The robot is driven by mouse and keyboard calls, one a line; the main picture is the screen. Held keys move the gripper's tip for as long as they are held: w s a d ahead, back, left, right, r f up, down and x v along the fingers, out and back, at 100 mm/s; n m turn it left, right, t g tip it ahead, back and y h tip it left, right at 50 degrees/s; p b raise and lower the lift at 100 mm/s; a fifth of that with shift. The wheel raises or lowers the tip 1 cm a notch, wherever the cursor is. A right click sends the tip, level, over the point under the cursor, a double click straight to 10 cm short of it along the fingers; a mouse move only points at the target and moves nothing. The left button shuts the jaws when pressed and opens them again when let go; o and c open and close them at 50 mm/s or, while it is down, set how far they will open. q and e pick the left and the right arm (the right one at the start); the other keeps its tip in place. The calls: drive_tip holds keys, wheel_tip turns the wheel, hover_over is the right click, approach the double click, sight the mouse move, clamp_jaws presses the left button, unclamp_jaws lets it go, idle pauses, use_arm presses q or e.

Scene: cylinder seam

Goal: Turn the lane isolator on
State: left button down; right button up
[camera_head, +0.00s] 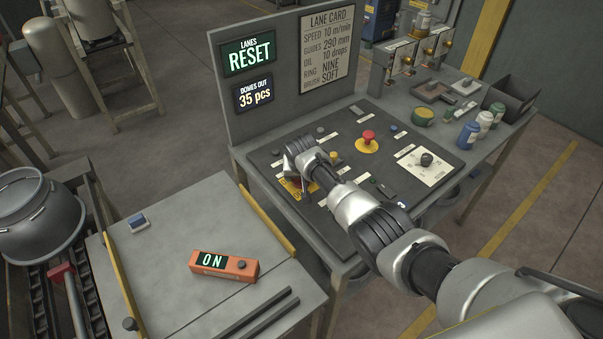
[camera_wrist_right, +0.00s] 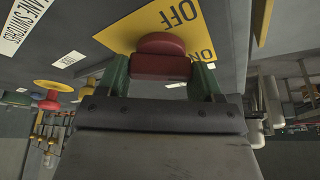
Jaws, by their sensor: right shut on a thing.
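The lane isolator is a red handle (camera_wrist_right: 160,66) on a yellow plate (camera_wrist_right: 200,32) marked OFF and ON, seen in the right wrist view. My right gripper (camera_wrist_right: 160,80) is shut on the red handle, with a green fingertip on each side of it. I cannot tell for sure which mark the handle points to. In the head view my right arm reaches over the panel from the right. Its gripper (camera_head: 297,178) covers most of the isolator, and only bits of the yellow plate (camera_head: 288,187) show. My left gripper is not in view.
The dark panel (camera_head: 330,150) carries a red mushroom button (camera_head: 368,135) and a white-plated dial (camera_head: 426,159) near my arm. Signs read "LANES RESET" (camera_head: 249,57) and "DOMES OUT 35 pcs" (camera_head: 253,93). An orange box (camera_head: 225,266) showing ON lies on the left table.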

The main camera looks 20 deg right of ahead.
drive_tip(key=shift+r+m+h, duration=0.1)
drive_tip(key=shift+m+h, duration=0.2)
drive_tip(key=shift+m, duration=0.5)
drive_tip(key=shift+w, duration=0.1)
drive_tip(key=o, duration=0.9)
drive_tip(key=shift+o, duration=0.2)
drive_tip(key=shift+s+a+r, duration=0.1)
drive_tip(key=shift+s+r, duration=0.1)
drive_tip(key=shift+r, duration=0.05)
drive_tip(key=v, duration=1)
drive_tip(key=shift+r, duration=0.1)
